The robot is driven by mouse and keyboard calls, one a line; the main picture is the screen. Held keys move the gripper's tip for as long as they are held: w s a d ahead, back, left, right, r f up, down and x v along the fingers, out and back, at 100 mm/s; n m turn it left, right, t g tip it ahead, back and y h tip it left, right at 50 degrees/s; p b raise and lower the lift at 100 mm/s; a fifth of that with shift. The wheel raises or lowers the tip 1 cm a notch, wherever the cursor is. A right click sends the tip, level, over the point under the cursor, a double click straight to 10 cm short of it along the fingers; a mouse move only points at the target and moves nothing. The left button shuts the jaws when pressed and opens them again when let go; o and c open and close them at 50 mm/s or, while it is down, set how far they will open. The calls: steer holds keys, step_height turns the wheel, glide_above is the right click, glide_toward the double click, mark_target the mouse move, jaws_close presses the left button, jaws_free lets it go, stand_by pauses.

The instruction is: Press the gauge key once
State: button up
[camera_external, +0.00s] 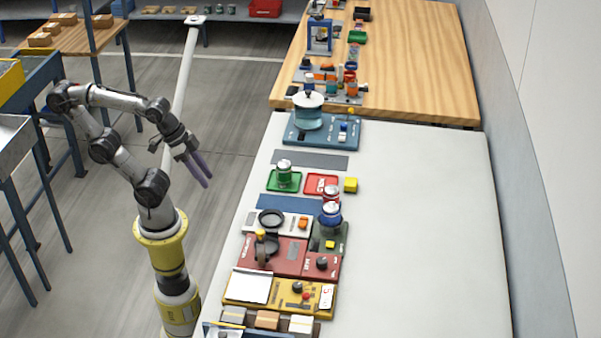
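My gripper (208,185) is out to the left of the white bench (420,230), over the floor side. Its long purple fingers point down and to the right, apart from every device, and I see nothing between them. From this angle I cannot tell whether they are open or shut. Several small devices line the bench's left side. The red panel (289,251) carries a dark round part and a dark knob (321,263). The green device (330,244) has a small yellow key (330,244). The lettering is too small to tell which key is the gauge key.
A yellow panel (250,303) with a white plate and a red button stands nearer. A blue base (300,134) with a glass pot (307,112) stands farther back. Green (272,183) and red (310,189) trays lie between. The bench's right side is clear.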

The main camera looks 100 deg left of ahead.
jaws_close()
stand_by(1.2)
